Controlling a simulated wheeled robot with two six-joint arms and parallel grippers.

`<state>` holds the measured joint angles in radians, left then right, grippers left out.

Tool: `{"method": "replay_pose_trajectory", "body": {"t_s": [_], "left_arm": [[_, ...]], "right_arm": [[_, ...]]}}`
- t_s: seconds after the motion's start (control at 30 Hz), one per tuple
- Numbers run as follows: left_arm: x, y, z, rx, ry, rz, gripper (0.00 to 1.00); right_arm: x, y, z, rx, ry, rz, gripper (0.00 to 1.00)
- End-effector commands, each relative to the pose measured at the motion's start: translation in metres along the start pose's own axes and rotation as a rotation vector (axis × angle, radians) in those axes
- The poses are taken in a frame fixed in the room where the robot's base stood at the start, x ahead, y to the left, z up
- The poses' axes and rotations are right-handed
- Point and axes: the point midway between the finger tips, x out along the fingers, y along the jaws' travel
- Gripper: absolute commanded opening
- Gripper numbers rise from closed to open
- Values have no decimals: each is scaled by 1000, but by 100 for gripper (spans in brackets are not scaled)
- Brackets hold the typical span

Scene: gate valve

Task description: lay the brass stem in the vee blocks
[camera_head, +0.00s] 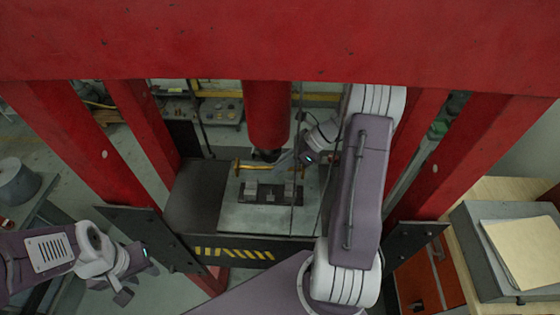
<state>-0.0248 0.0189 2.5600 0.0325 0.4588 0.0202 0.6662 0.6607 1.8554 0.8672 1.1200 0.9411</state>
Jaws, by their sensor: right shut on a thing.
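The brass stem (252,167) is a thin golden rod with a wider end at the left. It lies roughly level in the picture, under the red press ram. My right gripper (278,163) reaches in from the right and is shut on the stem near its right part. Two small grey vee blocks (250,189) and (289,190) stand on a dark base on the press plate, just nearer than the stem. The stem appears held above and behind them; the exact height is unclear. My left gripper (123,293) hangs at the lower left, away from the press; its jaw opening is unclear.
The red ram (267,115) hangs just above the stem. Red columns (70,135) and (455,150) flank the press opening. Thin dark vertical lines cross in front of the plate (235,220). A grey box with a folder (525,250) is at the right.

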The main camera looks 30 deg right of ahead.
Motion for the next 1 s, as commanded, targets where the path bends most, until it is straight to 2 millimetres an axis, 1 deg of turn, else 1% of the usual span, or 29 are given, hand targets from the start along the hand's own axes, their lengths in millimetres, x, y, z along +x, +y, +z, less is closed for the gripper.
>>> {"method": "replay_pose_trajectory", "body": {"t_s": [0.03,0.57,0.8,1.0], "left_arm": [[5,0,0,0,0,0,36],[29,-1,3,0,0,0,36],[39,-1,4,0,0,0,36],[40,-1,4,0,0,0,36]], "right_arm": [[2,4,-2,-1,-1,0,0],[11,53,-11,0,-1,-1,0],[22,50,-21,-1,-2,1,0],[24,49,-23,-1,-2,1,0]]}}
